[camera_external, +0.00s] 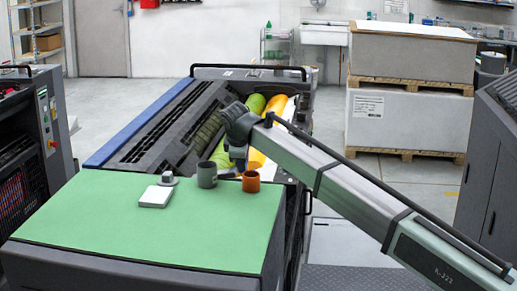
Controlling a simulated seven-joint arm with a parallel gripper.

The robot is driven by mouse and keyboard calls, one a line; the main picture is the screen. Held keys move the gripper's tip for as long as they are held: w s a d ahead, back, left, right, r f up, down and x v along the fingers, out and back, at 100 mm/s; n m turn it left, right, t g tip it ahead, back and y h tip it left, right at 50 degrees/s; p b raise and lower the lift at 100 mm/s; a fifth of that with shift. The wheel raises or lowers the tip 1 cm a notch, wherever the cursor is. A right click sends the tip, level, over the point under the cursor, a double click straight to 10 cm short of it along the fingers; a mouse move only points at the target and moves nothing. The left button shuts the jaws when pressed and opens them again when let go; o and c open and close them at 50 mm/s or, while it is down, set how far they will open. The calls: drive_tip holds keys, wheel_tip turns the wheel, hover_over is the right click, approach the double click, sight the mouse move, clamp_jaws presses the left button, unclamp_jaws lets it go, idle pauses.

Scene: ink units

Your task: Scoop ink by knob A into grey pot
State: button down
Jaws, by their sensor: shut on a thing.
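My gripper (239,150) hangs over the ink unit at the far edge of the green top, small and dark in this view. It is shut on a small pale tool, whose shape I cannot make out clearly. The grey pot (207,175) stands upright on the green top, just left of and nearer than my gripper. A yellow-green ink roller (254,106) and a yellow-orange one (275,105) lie behind, partly hidden by my arm. No label for knob A is readable.
A white pad (155,197) and a small grey round piece (168,178) lie left of the pots on the green top (130,235). The front of the top is clear. A dark rail (250,69) crosses the unit's back. Stacked pallets (408,110) stand behind right.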

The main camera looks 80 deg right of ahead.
drive_tip(key=shift+r, duration=4.85)
drive_tip(key=shift+w+r+y, duration=0.1)
drive_tip(key=shift+y, duration=0.2)
wheel_tip(320, 180, up, 7)
drive_tip(key=w+a+t+y, duration=0.1)
drive_tip(key=w+a+y, duration=0.1)
drive_tip(key=w+a+r+t+y, duration=0.2)
drive_tip(key=a+y, duration=0.2)
drive_tip(key=a, duration=0.9)
drive_tip(key=shift+a+r+n+y, duration=0.4)
